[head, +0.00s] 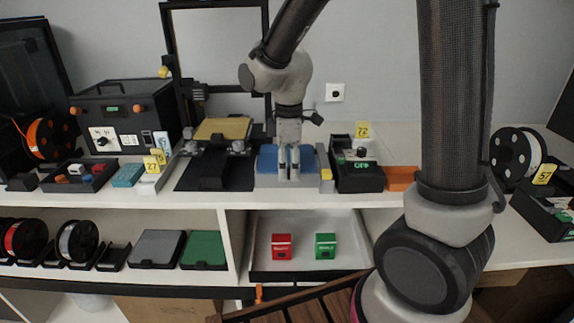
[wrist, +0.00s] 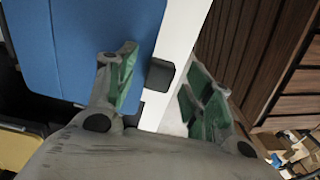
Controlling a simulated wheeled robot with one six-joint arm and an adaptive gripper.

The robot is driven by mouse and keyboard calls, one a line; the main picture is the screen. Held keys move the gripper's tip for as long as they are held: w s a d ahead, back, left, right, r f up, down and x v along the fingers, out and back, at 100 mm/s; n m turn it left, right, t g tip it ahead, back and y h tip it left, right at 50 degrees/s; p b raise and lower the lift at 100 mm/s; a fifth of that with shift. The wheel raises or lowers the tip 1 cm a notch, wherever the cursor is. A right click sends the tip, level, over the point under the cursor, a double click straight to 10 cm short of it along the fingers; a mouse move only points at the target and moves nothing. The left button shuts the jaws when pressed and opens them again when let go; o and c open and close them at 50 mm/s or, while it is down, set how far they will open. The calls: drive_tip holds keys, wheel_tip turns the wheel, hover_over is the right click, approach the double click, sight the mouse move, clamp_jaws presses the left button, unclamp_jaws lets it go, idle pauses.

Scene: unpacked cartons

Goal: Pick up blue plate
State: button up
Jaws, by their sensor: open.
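In the wrist view the blue plate (wrist: 80,45) fills the upper left. My gripper (wrist: 160,68) is open there, with its green-padded fingers apart. A small dark block (wrist: 160,75) shows between the fingers at the plate's edge; I cannot tell whether it is part of the plate. The left finger overlaps the plate in the picture; contact cannot be told.
A black box with a green display (head: 357,176) stands right of the plate, and a black printer with a gold plate (head: 222,129) stands left. Grey (head: 156,247) and green (head: 203,248) plates lie on the lower shelf. The worktop's white front edge (wrist: 180,40) runs close by.

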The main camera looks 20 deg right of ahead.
drive_tip(key=shift+f, duration=0.25)
clamp_jaws()
drive_tip(key=shift+r, duration=0.15)
wheel_tip(320, 180, up, 10)
idle(0.4)
drive_tip(key=shift+s, duration=0.15)
idle(0.5)
